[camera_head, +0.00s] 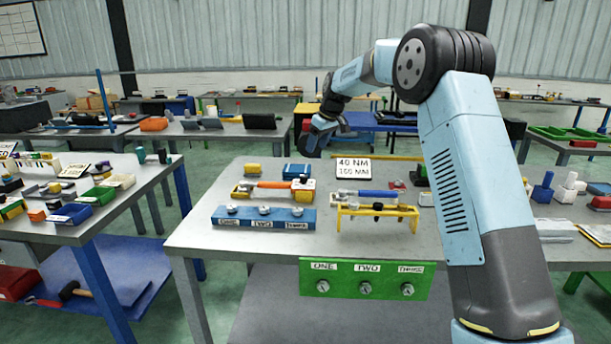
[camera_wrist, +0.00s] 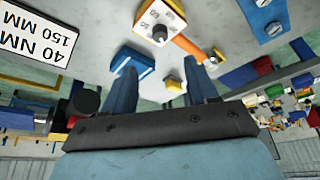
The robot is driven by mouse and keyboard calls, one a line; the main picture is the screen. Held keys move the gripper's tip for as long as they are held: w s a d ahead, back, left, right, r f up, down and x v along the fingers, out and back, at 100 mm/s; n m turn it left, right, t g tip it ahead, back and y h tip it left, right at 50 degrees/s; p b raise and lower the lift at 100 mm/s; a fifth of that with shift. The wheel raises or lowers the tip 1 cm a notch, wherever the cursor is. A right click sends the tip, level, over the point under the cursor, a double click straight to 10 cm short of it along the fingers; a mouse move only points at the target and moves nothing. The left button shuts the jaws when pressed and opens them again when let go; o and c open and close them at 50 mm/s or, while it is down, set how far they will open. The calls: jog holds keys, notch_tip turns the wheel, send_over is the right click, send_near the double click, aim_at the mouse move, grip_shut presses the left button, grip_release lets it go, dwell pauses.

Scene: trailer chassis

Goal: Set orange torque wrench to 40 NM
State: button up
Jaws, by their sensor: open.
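The orange torque wrench (camera_head: 272,185) lies on the grey table behind the blue block. Its dial box (camera_head: 303,190) is at the right end, on a yellow holder. In the wrist view the white dial face with a black knob (camera_wrist: 159,33) is at the top centre, with the orange handle (camera_wrist: 188,45) to its right. The dial's exact setting is too small to read. A white sign (camera_head: 353,168) reading 40 NM also shows in the wrist view (camera_wrist: 40,35). My gripper (camera_wrist: 163,72) is open and empty, above the table's back part, apart from the wrench.
A blue block (camera_head: 264,222) with several labels and knobs is in front of the wrench. A blue box (camera_head: 297,171) and a yellow block (camera_head: 251,172) sit behind the wrench. A green panel (camera_head: 365,268) hangs at the front edge.

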aim_at(304, 176)
jog(key=x, duration=1.4)
jog(key=shift+w+a+f, duration=0.15)
jog(key=shift+w+a, duration=0.05)
jog(key=shift+w, duration=0.1)
jog(key=shift+c, duration=0.4)
jog(key=c, duration=0.9)
jog(key=shift+d, duration=0.2)
jog(key=shift+c, duration=0.3)
jog(key=shift+a, duration=0.2)
